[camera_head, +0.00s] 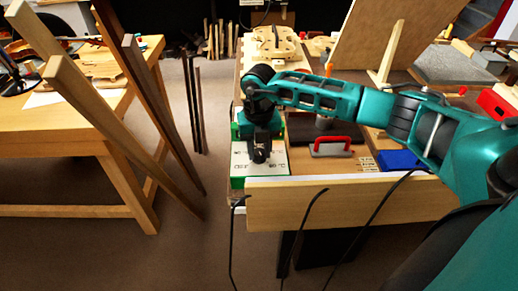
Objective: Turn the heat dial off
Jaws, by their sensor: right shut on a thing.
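A green box with a white labelled top (272,181) stands at the left front of the workbench. My right gripper (259,156) points down over this top, with its dark fingers at the panel. It is shut on the heat dial, which the fingers mostly cover. The dial's pointer and setting cannot be read at this size. My left gripper is not in view.
A red-handled tool (331,146) and a blue box (401,160) lie to the right. A wooden board (340,204) runs along the bench front, with dark cables hanging over it. Upright planks (165,120) stand to the left, beside another table (60,140).

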